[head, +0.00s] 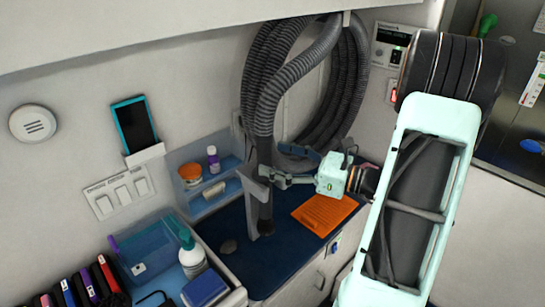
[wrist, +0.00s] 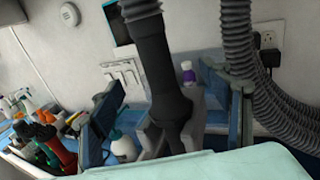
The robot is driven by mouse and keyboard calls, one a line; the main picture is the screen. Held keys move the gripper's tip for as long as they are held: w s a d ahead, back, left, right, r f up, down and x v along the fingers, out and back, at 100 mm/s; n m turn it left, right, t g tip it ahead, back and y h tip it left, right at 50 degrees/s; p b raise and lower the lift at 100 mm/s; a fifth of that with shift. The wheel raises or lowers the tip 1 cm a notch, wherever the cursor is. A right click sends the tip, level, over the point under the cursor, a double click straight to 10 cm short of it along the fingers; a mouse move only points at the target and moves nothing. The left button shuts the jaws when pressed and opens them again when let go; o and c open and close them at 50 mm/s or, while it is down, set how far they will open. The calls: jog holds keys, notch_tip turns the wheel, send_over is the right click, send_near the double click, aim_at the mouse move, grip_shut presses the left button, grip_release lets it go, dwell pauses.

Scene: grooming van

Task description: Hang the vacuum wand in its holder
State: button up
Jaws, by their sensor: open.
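The vacuum wand (head: 265,213) is a dark tube standing nearly upright at the end of the ribbed grey hose (head: 268,100). In the wrist view the black wand (wrist: 153,65) widens at a collar near the middle. A grey holder (head: 251,212) rises from the blue counter beside the wand's lower part. In the wrist view the grey holder (wrist: 194,108) shows close behind and beside the collar; the wand looks to be at or in it, but full seating cannot be told. My gripper (head: 267,179) is open at the wand, fingers apart on either side of it (wrist: 172,108).
An orange clipboard (head: 323,214) lies on the dark blue counter (head: 220,222), right of the wand. A blue wall shelf (head: 212,190) with small containers is behind. A blue bin (head: 145,250) and a white pump bottle (head: 192,258) stand left. Looped hose hangs above.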

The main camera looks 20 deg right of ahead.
jog(key=v, duration=0.6)
dwell(0.8)
jog(key=shift+s+d, duration=0.1)
jog(key=shift+s, duration=0.05)
